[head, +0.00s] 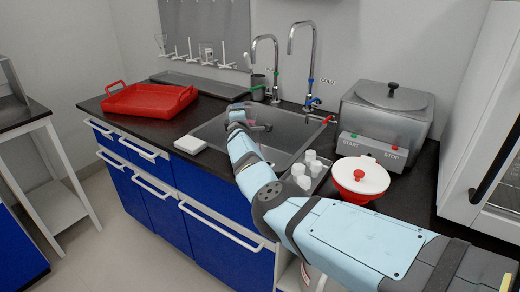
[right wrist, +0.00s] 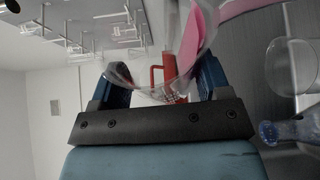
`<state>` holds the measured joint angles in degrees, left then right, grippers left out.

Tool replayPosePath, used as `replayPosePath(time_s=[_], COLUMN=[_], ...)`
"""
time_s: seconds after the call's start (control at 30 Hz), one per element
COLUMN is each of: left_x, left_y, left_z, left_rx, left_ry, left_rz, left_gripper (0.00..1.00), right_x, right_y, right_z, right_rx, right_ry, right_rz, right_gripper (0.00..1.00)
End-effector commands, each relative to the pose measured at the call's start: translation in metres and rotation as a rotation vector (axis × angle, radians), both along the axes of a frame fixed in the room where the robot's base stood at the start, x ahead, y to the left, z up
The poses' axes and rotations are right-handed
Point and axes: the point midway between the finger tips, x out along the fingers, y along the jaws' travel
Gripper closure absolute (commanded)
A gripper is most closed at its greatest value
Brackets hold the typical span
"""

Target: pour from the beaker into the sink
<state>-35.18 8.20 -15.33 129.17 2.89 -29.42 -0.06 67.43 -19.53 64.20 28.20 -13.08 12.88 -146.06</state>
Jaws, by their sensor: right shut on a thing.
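The metal sink (head: 285,132) is set into the dark counter below two tall taps. My right arm reaches over the sink from the lower right, and its gripper (head: 238,113) is above the sink's left part. In the right wrist view the gripper (right wrist: 162,82) is shut on the beaker (right wrist: 148,78), a clear glass vessel between its two blue fingers. The beaker looks tilted, with pink liquid (right wrist: 203,32) toward its upper right. In the head view the beaker is too small and covered to make out well. My left gripper is out of view.
A red tray (head: 150,99) and a white block (head: 192,145) lie left of the sink. Right of it are white-capped bottles (head: 303,178), a red bowl with a white lid (head: 361,177) and a metal bath (head: 385,118). The taps (head: 312,65) stand behind.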

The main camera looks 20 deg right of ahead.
Motion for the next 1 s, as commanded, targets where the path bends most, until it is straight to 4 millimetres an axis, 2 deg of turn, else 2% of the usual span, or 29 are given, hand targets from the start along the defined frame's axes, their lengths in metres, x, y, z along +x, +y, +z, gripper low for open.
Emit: replayPosePath(time_s=[0.23,0.77,1.0], left_x=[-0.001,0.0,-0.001], left_y=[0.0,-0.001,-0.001], left_z=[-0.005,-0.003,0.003], left_rx=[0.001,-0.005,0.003], left_ry=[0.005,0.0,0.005], left_rz=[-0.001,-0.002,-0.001], left_gripper=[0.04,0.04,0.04], right_x=[0.0,0.0,0.0], right_y=[-0.003,-0.008,0.002], right_z=[0.002,0.007,0.0], right_rx=[0.035,0.106,-0.048], right_ry=[-0.03,-0.088,0.042], right_rz=[-0.005,-0.008,0.001], right_gripper=[0.57,0.57,0.57])
